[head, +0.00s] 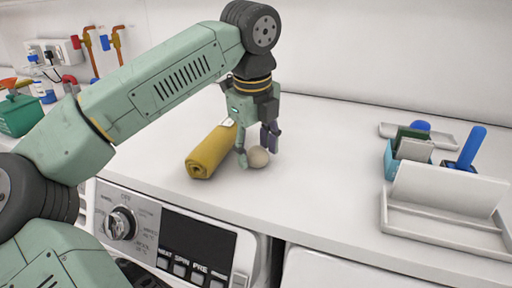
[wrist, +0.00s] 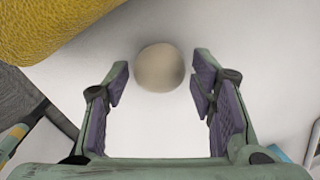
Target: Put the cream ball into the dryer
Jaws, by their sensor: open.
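The cream ball (head: 258,157) rests on the white counter top, beside a rolled yellow towel. In the wrist view the ball (wrist: 159,67) lies at the far end of the gap between my fingers, with space on both sides. My gripper (head: 257,155) is open and points down over the ball; its fingers (wrist: 160,88) do not touch it. The dryer is not clearly identifiable; a white machine front (head: 150,225) with a knob and a dark button panel shows below the counter, and its door is out of view.
The rolled yellow towel (head: 212,150) lies just left of my gripper and shows in the wrist view (wrist: 50,25). White trays (head: 440,215) with a blue-handled item and a blue holder stand at right. A green container (head: 20,115) and pipe taps are at far left. The counter's middle right is clear.

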